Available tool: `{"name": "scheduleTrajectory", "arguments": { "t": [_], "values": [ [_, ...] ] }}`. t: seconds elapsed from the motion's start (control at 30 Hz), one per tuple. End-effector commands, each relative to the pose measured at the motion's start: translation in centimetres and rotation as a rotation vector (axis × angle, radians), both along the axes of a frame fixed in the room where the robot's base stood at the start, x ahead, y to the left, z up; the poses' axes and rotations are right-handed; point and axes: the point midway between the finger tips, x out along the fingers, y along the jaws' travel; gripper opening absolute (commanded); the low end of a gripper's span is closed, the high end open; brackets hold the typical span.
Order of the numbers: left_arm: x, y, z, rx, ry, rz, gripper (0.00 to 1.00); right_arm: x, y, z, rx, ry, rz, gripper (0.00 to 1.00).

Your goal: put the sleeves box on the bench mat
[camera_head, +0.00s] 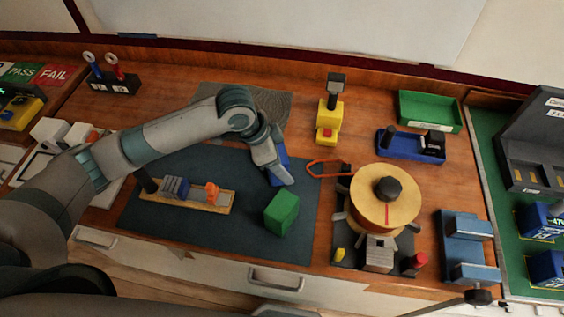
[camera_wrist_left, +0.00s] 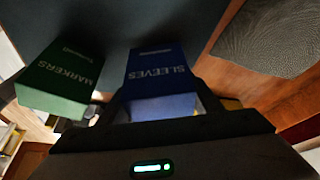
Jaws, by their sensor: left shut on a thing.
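The blue sleeves box (camera_head: 281,160) is between the fingers of my left gripper (camera_head: 279,174), which is shut on it. In the left wrist view the sleeves box (camera_wrist_left: 157,72) shows its white "SLEEVES" lettering between the dark fingers. My gripper and the box are over the right part of the dark bench mat (camera_head: 235,238). I cannot tell whether the box touches the mat. The gripper partly hides the box in the head view. My right gripper is not in view.
A green markers box (camera_head: 281,212) stands on the mat close to the sleeves box. A wooden rail with breakers (camera_head: 190,195) lies on the mat's left. A grey textured mat (camera_head: 270,103) lies behind. A round spool (camera_head: 385,200) stands right of the mat.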

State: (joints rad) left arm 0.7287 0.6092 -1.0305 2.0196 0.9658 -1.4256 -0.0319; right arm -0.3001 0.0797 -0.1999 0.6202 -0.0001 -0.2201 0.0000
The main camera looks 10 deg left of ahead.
Motion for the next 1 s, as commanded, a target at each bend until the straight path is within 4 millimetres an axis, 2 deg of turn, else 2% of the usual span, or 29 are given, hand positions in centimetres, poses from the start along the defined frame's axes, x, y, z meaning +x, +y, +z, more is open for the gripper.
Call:
{"name": "scheduleTrajectory", "arguments": {
  "t": [0.17, 0.53, 0.57, 0.6, 1.0],
  "values": [
    [0.0, 0.0, -1.1, -0.001, -0.002, 0.001, 0.27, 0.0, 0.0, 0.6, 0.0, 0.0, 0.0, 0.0],
    [0.0, 0.0, -1.4, -0.001, -0.001, 0.0, 0.27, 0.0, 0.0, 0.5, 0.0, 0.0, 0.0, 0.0],
    [0.0, 0.0, -1.4, 0.0, -0.001, 0.0, 0.66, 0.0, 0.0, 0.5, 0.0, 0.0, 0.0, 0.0],
    [0.0, 0.0, -1.4, 0.0, -0.001, 0.0, 0.75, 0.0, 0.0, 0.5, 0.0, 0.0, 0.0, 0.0],
    [0.0, 0.0, -1.2, 0.0, -0.002, -0.001, 0.77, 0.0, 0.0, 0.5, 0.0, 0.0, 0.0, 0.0]
  ]
}}
